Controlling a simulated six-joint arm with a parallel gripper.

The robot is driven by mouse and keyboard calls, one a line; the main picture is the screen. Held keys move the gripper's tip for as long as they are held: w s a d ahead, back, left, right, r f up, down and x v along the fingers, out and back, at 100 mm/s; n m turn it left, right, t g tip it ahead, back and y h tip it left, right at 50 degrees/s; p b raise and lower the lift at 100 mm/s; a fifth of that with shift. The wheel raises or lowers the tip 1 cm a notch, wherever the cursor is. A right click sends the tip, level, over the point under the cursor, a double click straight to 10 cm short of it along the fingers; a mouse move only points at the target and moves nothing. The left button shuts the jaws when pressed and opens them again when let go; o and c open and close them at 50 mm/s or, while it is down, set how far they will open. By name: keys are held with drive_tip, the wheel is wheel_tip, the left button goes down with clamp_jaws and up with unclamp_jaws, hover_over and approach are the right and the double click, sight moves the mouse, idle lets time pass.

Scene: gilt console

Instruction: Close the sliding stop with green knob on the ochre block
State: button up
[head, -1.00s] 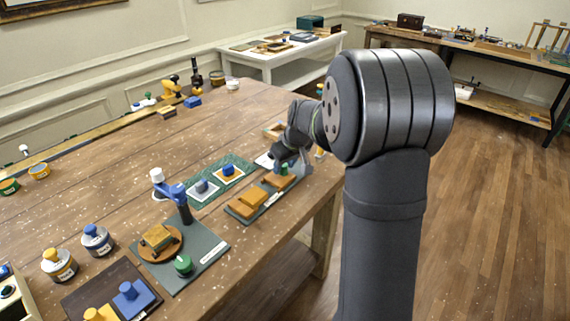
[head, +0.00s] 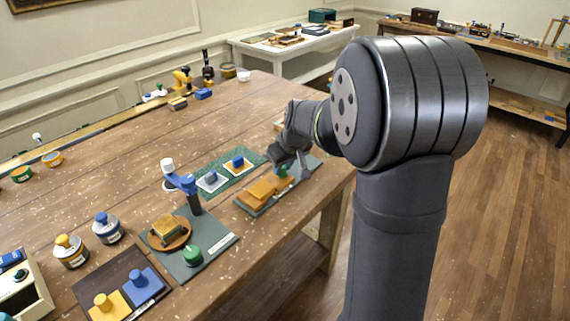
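The ochre block (head: 257,192) lies on a grey base plate near the table's right edge in the head view. The green knob (head: 282,171) stands on the ochre sliding stop at the right end of the block. The stop appears up against the rest of the block, with no clear gap between them. My gripper (head: 292,166) is down at the green knob, and its grey fingertips show close beside the knob. The arm and the small size hide whether the fingers grip the knob or only touch it.
A green mat (head: 223,173) with blue-knobbed pieces lies just behind the block. A grey board (head: 215,250) with a blue clamp, a round wooden piece and another green knob (head: 192,255) is to the left.

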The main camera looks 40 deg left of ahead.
drive_tip(key=o, duration=0.4)
drive_tip(key=shift+r, duration=0.1)
drive_tip(key=v, duration=1.7)
drive_tip(key=shift+r, duration=0.15)
drive_tip(key=x, duration=1.7)
drive_tip(key=shift+d, duration=0.15)
drive_tip(key=shift+w+f, duration=0.1)
drive_tip(key=shift+f, duration=0.15)
